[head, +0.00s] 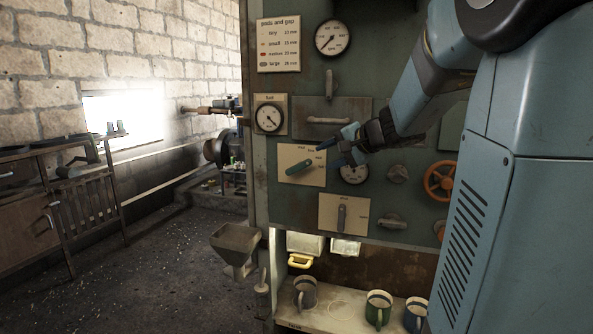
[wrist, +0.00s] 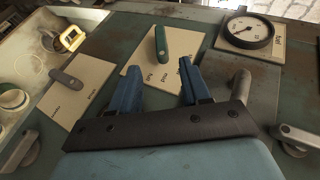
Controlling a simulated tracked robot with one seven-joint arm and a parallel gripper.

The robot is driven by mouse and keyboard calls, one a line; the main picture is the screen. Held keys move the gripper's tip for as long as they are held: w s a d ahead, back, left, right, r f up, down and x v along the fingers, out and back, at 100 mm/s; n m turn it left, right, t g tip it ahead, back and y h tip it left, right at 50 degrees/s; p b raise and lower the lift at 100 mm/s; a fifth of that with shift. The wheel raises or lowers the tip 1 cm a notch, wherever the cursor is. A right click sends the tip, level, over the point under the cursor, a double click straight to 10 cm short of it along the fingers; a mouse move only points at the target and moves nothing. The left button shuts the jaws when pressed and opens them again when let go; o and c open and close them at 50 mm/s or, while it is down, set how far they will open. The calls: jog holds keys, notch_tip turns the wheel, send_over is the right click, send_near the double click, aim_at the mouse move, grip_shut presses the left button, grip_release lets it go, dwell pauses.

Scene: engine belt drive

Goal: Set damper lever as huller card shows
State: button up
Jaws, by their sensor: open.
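A green lever (head: 300,167) sits on a pale labelled plate (head: 288,152) and slants up to the right; its small lettering is too blurred to read surely. It also shows in the wrist view (wrist: 161,44), beyond the fingertips. My gripper (head: 338,148) is open and empty, just right of that plate. In the wrist view its blue fingers (wrist: 158,68) stand apart, with the green lever in line between them. A grey lever (head: 341,216) on a second plate below stands upright. Which lever is the damper is not clear. A card headed "pods and gap" (head: 279,45) lists sizes in mm.
A round gauge (head: 268,118) is above the green lever's plate, and another gauge (head: 332,38) is higher. An orange handwheel (head: 440,181) and grey knobs (head: 398,173) are to the right. Mugs (head: 378,309) stand on the shelf below. A hopper (head: 236,243) stands at left.

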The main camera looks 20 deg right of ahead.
aim_at(298, 168)
jog(key=x, duration=1.3)
jog(key=shift+w+a+f, duration=0.15)
jog(key=shift+w+a, duration=0.05)
jog(key=shift+w, duration=0.1)
jog(key=shift+c, duration=0.5)
grip_shut()
